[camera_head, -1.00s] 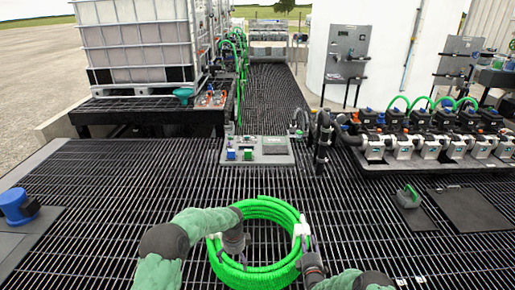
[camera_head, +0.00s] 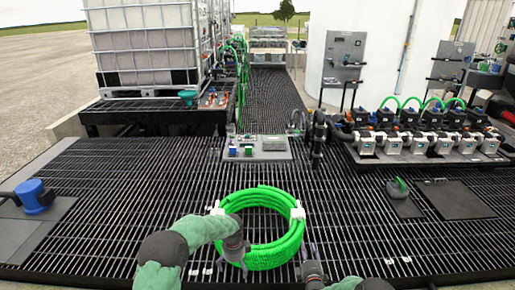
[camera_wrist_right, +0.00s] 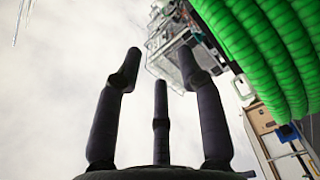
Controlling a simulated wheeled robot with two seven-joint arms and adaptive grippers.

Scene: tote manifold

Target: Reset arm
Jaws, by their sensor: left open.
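A bright green coiled hose (camera_head: 272,255) with white clips on its sides lies on the black grating in the head view. It also shows at the upper right of the right wrist view (camera_wrist_right: 255,45). My left gripper (camera_head: 238,256) is open at the coil's lower left edge; whether it touches the hose cannot be told. My right gripper (camera_head: 309,252) is just right of the coil's lower right edge. In the right wrist view my right gripper (camera_wrist_right: 159,62) has its three dark fingers spread apart with nothing between them, and the hose is beside them.
The grating (camera_head: 120,200) is largely clear around the coil. A tote (camera_head: 145,40) stands on a dark stand at the back left. A row of pumps (camera_head: 430,143) is at the right. A small fitting panel (camera_head: 262,148) lies ahead, and a blue cap (camera_head: 33,196) is at the left.

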